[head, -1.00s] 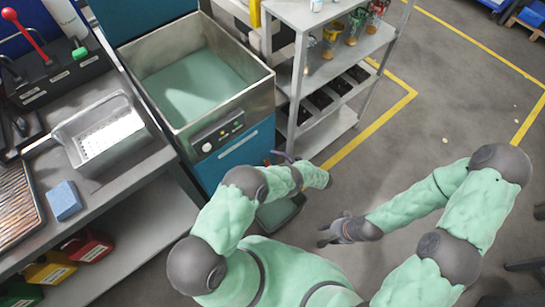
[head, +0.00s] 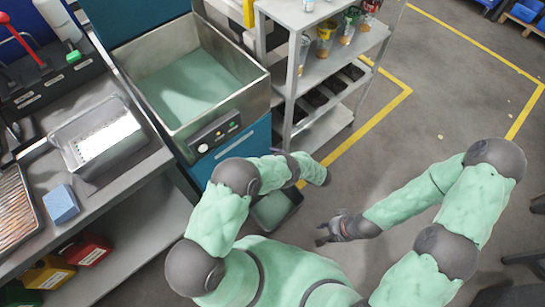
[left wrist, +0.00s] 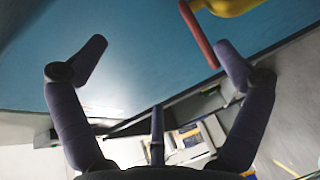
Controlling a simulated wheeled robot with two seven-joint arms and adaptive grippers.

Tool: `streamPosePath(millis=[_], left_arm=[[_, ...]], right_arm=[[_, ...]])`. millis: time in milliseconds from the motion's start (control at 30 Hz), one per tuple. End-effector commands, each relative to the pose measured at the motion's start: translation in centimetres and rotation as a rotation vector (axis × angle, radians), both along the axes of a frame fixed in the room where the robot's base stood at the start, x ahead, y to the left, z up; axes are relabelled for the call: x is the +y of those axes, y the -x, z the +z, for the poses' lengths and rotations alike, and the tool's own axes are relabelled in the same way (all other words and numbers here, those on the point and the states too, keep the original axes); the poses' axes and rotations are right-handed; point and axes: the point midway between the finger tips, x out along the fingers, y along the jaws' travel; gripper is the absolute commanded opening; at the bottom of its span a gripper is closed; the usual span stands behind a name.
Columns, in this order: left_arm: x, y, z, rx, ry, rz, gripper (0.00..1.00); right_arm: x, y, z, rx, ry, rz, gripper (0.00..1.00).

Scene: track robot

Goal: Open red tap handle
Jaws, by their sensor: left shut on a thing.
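The red tap handle (left wrist: 198,34) shows in the left wrist view at the upper middle, joined to a yellow part (left wrist: 232,5) at the top edge. In the head view my left arm hides the tap, and only a dark bit of the left gripper (head: 284,153) shows beside the blue washer. My right gripper (head: 321,233) is open and empty above the floor.
The blue washer with a steel basin (head: 192,85) stands ahead. A green-lined tray (head: 272,210) sits on the floor below my left forearm. A grey shelf rack (head: 328,65) stands close to the right. A bench with a metal basket (head: 98,138) is left.

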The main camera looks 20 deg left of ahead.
Motion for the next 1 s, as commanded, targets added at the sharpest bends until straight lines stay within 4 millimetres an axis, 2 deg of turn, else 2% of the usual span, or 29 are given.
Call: streamPosePath(millis=[33,133,167,233,1000], left_arm=[[-0.3,-0.7,1.5,-0.019,-0.021,0.005,0.73],[-0.8,-0.8,1.4,-0.019,-0.022,0.004,0.71],[-1.0,-0.8,1.4,-0.019,-0.021,0.004,0.64],[-1.4,-0.8,1.2,-0.016,-0.020,0.005,0.37],[-5.8,-1.2,0.5,-0.002,-0.017,0.006,0.37]], right_arm=[[0.0,0.0,0.2,0.000,0.000,0.000,0.39],[0.0,0.0,0.1,0.000,0.000,0.000,0.39],[0.0,0.0,0.1,0.000,0.000,0.000,0.39],[0.0,0.0,0.1,0.000,0.000,0.000,0.39],[0.0,0.0,-0.1,0.000,0.000,0.000,0.39]])
